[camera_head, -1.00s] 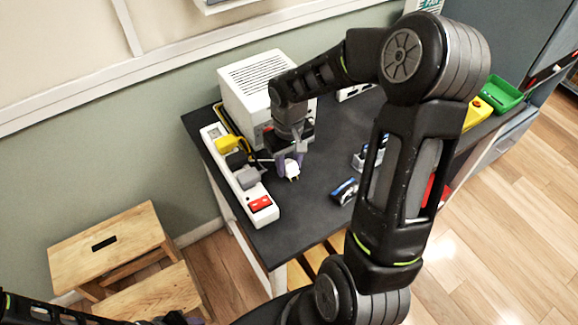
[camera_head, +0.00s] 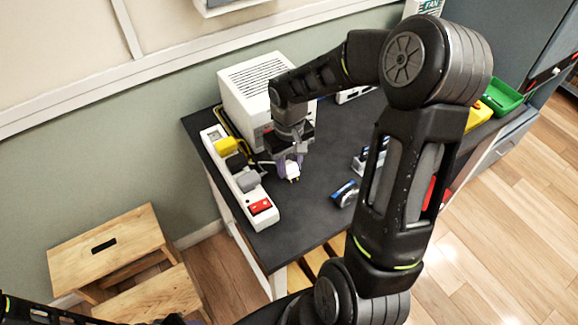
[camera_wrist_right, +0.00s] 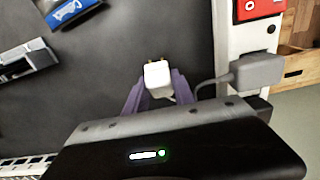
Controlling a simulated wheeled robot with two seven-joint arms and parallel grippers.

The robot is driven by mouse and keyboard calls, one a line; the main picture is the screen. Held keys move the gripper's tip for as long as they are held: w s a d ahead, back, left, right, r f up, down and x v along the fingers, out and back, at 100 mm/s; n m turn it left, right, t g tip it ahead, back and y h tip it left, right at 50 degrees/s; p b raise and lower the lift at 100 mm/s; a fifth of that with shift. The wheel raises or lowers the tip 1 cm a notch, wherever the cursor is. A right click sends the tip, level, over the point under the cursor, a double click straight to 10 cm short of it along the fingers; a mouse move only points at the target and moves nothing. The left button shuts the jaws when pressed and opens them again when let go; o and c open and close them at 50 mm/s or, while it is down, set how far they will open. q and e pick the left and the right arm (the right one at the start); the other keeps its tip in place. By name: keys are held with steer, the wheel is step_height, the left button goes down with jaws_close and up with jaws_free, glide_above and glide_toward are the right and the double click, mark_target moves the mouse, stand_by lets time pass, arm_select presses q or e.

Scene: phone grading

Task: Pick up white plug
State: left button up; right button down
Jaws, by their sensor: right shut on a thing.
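The white plug (camera_head: 293,177) is at the tips of my right gripper (camera_head: 288,170), above the dark table beside the power strip. In the right wrist view the white plug (camera_wrist_right: 157,76) sits between the two purple fingers of my right gripper (camera_wrist_right: 158,90), which are shut on it. Its metal prongs point away from the gripper.
A white power strip (camera_head: 222,160) with a red switch (camera_head: 260,206), a yellow plug (camera_head: 227,146) and a grey plug (camera_head: 238,162) lies along the table's left edge. A white vented box (camera_head: 240,100) stands behind.

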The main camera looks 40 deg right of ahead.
mark_target(289, 164)
step_height(289, 164, up, 10)
steer(key=shift+f+b, duration=0.25)
steer(key=shift+b, duration=0.05)
stand_by(0.6)
